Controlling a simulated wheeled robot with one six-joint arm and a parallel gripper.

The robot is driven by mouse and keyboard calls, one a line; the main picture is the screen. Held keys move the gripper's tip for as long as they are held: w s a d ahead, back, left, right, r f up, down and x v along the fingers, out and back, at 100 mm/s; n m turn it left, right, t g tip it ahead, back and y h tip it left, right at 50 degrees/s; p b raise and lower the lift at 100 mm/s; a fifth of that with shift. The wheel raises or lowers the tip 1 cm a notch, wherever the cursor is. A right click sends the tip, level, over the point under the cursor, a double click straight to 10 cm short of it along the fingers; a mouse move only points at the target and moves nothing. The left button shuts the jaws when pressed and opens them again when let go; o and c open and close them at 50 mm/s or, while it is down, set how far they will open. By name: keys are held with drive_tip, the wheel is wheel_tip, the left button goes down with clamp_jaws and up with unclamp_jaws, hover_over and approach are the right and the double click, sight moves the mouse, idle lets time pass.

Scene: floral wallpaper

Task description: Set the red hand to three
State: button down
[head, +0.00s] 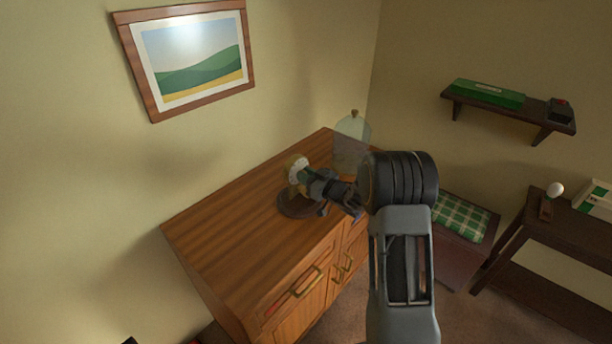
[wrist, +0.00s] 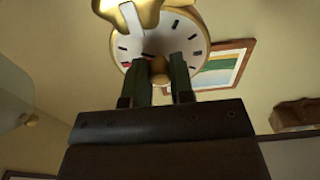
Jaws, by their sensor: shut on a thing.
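A clock with a brass rim and white dial (head: 295,166) stands on a round dark base (head: 292,207) on the wooden cabinet. In the wrist view the dial (wrist: 190,38) shows dark hour marks and a small red bit (wrist: 127,65) near its rim, left of my fingers. Most of the red hand is not clear to see. My gripper (wrist: 159,76) has its two dark green fingers on either side of a small brass knob (wrist: 159,68) at the dial and is shut on it. In the head view my gripper (head: 308,178) reaches the clock from the right and partly hides it.
A glass dome (head: 351,142) stands on the cabinet (head: 225,235) behind the clock, close to my arm. The cabinet top left of the clock is clear. A framed picture (head: 190,55) hangs above. A shelf (head: 508,108) and a bench (head: 465,225) are at right.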

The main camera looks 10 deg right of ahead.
drive_tip(key=c, duration=1)
unclamp_jaws()
drive_tip(key=b+v, duration=0.1)
drive_tip(key=v, duration=1.3)
drive_tip(key=shift+w, duration=0.1)
